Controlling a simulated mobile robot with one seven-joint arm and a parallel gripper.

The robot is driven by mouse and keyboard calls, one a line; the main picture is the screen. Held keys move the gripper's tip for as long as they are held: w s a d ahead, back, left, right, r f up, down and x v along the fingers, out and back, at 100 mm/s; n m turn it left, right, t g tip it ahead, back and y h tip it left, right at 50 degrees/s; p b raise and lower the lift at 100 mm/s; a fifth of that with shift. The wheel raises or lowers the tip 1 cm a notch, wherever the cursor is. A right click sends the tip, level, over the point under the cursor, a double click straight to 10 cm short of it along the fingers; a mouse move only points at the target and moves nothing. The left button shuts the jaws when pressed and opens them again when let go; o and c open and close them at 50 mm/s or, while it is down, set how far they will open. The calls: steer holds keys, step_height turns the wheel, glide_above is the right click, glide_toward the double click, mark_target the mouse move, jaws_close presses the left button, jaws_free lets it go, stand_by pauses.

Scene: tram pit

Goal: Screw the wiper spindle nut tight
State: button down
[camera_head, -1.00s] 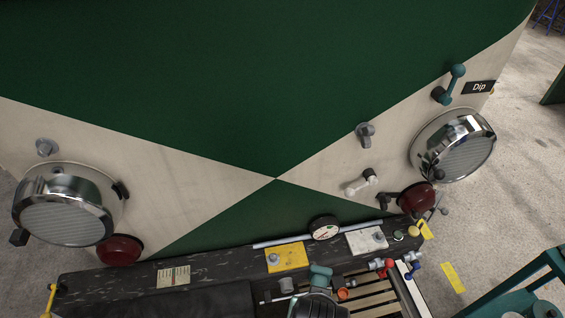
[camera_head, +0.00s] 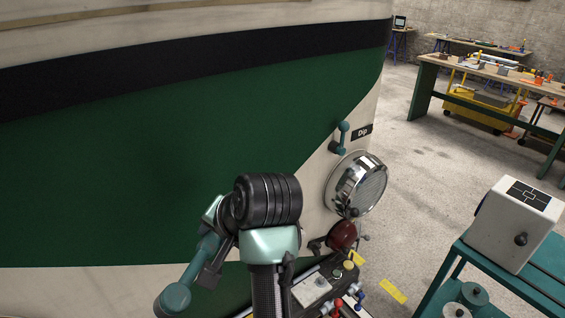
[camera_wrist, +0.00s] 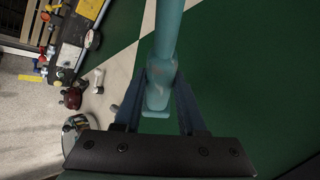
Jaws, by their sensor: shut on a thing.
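In the wrist view my gripper (camera_wrist: 161,82) is shut on a long teal bar-shaped thing (camera_wrist: 168,35). Its blocky near end sits between the dark fingers. Its far end runs out of the top of the view. I cannot tell what the far end touches, or whether it is a tool. I cannot make out the wiper spindle nut for certain. A small grey stud (camera_wrist: 115,108) shows on the cream panel left of the fingers. In the head view my arm stands in front of the green tram front (camera_head: 110,170), and the gripper itself cannot be clearly made out.
A chrome headlamp (camera_head: 358,184), a red lamp (camera_head: 342,235) and a teal lever (camera_head: 341,138) stick out right of my arm. The dark bumper shelf carries a white plate (camera_head: 312,289). A teal cart (camera_head: 520,285) with a white box (camera_head: 515,224) stands at right. Open floor lies beyond.

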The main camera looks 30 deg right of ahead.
steer(key=d+r+m+t+h+p, duration=0.2)
steer(key=d+r+m+t, duration=0.1)
steer(key=r, duration=1.2)
steer(key=w+d+r+m+t+h+p, duration=0.1)
steer(key=d+r+m, duration=0.4)
steer(key=r, duration=0.9)
steer(key=d+r+m+t+h+p, duration=0.4)
steer(key=d+r, duration=0.3)
steer(key=r, duration=0.8)
steer(key=shift+w+d+r+t, duration=0.15)
steer(key=shift+w+r+t, duration=0.15)
steer(key=shift+w+t, duration=0.15)
steer(key=shift+s, duration=0.1)
steer(key=shift+w+p, duration=1.4)
steer(key=shift+w, duration=1.5)
steer(key=shift+w+a+p, duration=0.2)
steer(key=shift+w+p, duration=0.4)
steer(key=shift+w, duration=0.9)
steer(key=c, duration=1.2)
jaws_free()
steer(key=shift+c, duration=0.2)
jaws_close()
